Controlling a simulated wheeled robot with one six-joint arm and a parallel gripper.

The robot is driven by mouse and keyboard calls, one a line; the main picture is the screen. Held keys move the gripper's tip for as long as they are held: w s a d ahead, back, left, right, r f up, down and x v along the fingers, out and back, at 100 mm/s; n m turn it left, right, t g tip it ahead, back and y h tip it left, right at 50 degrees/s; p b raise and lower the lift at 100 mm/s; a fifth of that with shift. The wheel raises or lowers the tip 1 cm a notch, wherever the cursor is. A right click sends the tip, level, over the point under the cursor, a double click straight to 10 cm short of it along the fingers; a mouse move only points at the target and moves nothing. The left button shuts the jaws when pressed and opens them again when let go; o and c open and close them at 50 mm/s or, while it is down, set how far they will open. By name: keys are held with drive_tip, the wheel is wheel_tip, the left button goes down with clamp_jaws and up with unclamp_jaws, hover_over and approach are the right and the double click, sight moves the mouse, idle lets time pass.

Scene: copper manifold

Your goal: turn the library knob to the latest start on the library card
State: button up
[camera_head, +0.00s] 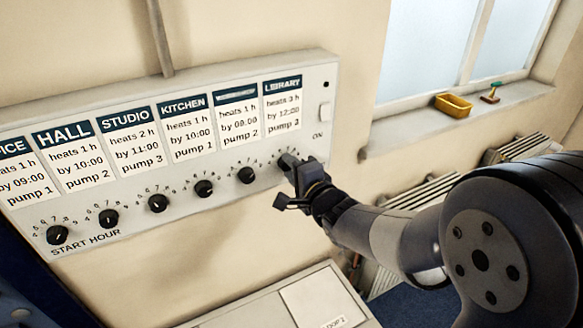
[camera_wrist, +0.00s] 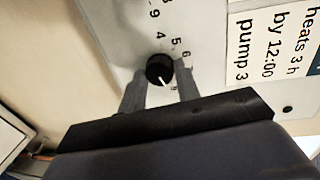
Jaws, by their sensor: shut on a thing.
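The library card (camera_head: 283,103) is the rightmost card on the white panel and reads heats 3 h, by 12:00, pump 3. It also shows sideways in the wrist view (camera_wrist: 265,45). The library knob (camera_wrist: 160,69) is black and round with a white pointer line. The line points to the lower right in the wrist view, near a partly hidden digit. My gripper (camera_head: 289,162) is at the knob below the card, its two fingers shut on opposite sides of it. In the head view the gripper mostly hides this knob. Part of the dial's digits are hidden by the fingers.
Several other black knobs, such as the one just left (camera_head: 246,175), sit in a row under their cards. A window sill (camera_head: 410,125) holds a yellow tray (camera_head: 453,105). A lower box (camera_head: 265,305) stands below.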

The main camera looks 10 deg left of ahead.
drive_tip(key=o, duration=1)
drive_tip(key=v, duration=1)
drive_tip(key=shift+s+d+b, duration=0.25)
drive_tip(key=shift+s+b, duration=0.05)
drive_tip(key=shift+b, duration=0.1)
drive_tip(key=shift+w+a, duration=0.1)
drive_tip(key=x, duration=1)
drive_tip(key=shift+w+a+p, duration=0.15)
drive_tip(key=shift+w+p, duration=0.1)
drive_tip(key=shift+p, duration=0.1)
